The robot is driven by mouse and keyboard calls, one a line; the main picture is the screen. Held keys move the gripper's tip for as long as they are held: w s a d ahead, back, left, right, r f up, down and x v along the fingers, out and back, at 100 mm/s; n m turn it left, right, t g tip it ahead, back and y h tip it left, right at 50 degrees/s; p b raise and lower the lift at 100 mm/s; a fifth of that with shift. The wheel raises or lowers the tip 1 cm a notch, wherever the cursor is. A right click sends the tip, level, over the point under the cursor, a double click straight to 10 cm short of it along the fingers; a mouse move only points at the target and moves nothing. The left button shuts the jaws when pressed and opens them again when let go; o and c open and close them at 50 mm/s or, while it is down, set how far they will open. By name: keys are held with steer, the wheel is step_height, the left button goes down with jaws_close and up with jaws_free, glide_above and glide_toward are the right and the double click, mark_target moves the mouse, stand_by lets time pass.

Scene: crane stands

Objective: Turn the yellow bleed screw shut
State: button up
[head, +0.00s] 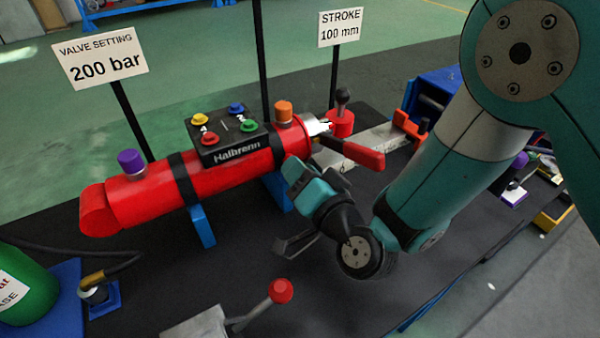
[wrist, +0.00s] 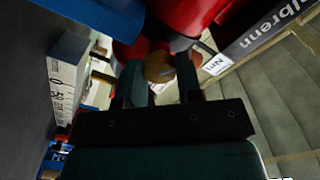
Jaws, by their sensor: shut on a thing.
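The yellow bleed screw (wrist: 158,67) shows in the wrist view as a dull yellow, rounded head between my fingers, beside the red cylinder. My gripper (wrist: 160,78) is shut on it, with one dark finger on each side. In the head view my gripper (head: 294,168) reaches the near side of the red cylinder (head: 150,195), close to its right end. The screw is hidden there behind my gripper. How far the screw is turned cannot be seen.
A black box (head: 228,140) with several coloured buttons sits on the cylinder. A red-handled lever (head: 350,152) sticks out just right of my gripper. A red-knobbed lever (head: 280,291) stands at the front. Blue supports (head: 201,226) hold the cylinder.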

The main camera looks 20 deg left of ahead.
steer(key=shift+m, duration=0.3)
steer(key=o, duration=0.9)
steer(key=shift+o, duration=0.2)
